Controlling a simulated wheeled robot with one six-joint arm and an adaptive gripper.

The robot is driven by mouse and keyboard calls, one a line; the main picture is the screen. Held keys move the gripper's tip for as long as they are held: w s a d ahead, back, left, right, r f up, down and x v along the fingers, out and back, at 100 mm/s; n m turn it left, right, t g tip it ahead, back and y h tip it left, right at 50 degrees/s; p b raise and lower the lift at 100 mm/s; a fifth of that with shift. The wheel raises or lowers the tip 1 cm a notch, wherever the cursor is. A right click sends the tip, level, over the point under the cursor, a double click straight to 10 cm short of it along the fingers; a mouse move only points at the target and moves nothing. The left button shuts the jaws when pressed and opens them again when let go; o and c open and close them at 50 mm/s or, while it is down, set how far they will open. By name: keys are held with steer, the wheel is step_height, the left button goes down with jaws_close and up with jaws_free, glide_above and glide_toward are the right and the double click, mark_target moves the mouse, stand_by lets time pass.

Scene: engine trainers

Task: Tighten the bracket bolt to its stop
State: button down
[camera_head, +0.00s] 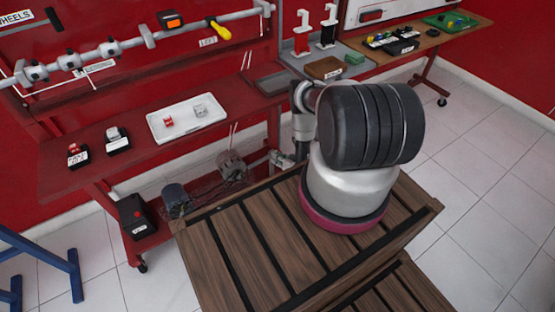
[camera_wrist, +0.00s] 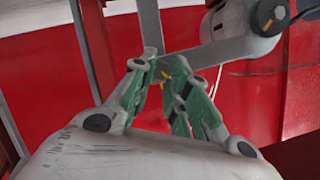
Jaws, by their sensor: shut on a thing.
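My gripper (camera_wrist: 160,70) reaches up into the wrist view on its two green-padded fingers. Their tips are closed together on a small piece, the bracket bolt (camera_wrist: 165,74), of which only a yellow bit shows. The fingers hide the rest of it, so I cannot tell how deep it sits. A grey bracket (camera_wrist: 205,54) runs behind and right of the fingertips and meets an upright grey bar (camera_wrist: 151,24). In the head view my arm's links cover much of the work area, and the bolt cannot be made out.
A grey cylinder (camera_wrist: 270,16) sits close at the wrist view's upper right. In the head view, a red bench (camera_head: 100,182) carries a white tray (camera_head: 187,119). Motor-like units (camera_head: 177,201) sit low beside the slatted wooden deck (camera_head: 240,262).

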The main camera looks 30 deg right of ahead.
steer(key=shift+d+f+m+y, duration=0.15)
steer(key=shift+m+y, duration=0.65)
steer(key=shift+m, duration=0.5)
steer(key=c, duration=1.4)
jaws_free()
steer(key=shift+s, duration=0.1)
steer(key=v, duration=1.1)
steer(key=shift+s+d, duration=0.15)
steer(key=shift+s, duration=0.3)
